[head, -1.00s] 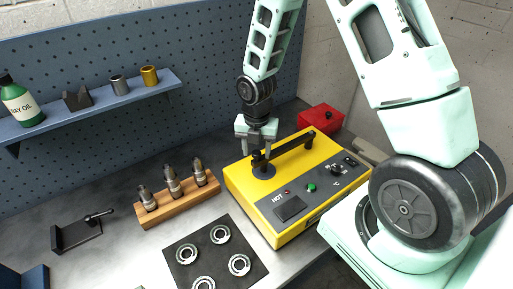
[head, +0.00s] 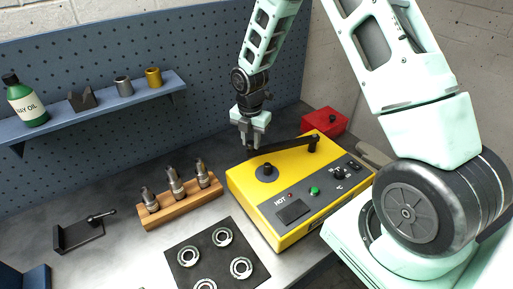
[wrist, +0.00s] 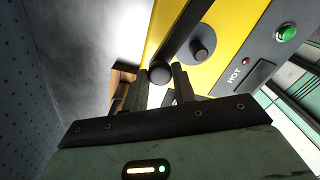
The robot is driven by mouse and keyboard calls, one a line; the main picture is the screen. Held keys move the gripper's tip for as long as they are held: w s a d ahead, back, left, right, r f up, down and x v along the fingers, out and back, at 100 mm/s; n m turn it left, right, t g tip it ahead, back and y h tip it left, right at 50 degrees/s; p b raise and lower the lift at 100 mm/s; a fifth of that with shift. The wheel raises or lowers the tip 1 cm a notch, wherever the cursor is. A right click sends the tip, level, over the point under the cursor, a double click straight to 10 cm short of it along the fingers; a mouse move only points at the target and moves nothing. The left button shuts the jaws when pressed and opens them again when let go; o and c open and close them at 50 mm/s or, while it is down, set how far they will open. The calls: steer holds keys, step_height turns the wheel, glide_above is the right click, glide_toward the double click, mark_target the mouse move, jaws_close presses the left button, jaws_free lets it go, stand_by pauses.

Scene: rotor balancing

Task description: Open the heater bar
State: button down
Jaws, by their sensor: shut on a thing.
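The yellow heater (head: 285,205) stands on the bench with a grey control panel. Its black heater bar (head: 285,145) pivots on a post at the back right and reaches left over the yellow top. The bar's free end lies behind the black round post (head: 266,172), clear of it. My gripper (head: 248,147) is shut on the knob at the bar's free end, at the heater's back left edge. In the wrist view the round knob (wrist: 160,73) sits between my two fingers, and the black post (wrist: 201,50) stands apart to the right of the bar.
A wooden block (head: 182,206) with several metal spindles stands left of the heater. A dark plate (head: 190,266) with bearing rings lies in front. A red box (head: 325,121) is behind the heater. A blue shelf (head: 95,112) hangs on the pegboard.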

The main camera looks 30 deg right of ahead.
steer(key=w+d+m+b, duration=0.2)
steer(key=w+d+m, duration=0.5)
steer(key=w, duration=0.5)
steer(key=shift+w+d+m+b, duration=0.15)
steer(key=shift+d+m+b, duration=0.2)
steer(key=shift+d, duration=0.4)
steer(key=c, duration=1.1)
jaws_free()
steer(key=shift+c, duration=0.2)
step_height(320, 180, up, 18)
steer(key=b, duration=0.5)
steer(key=shift+f, duration=0.2)
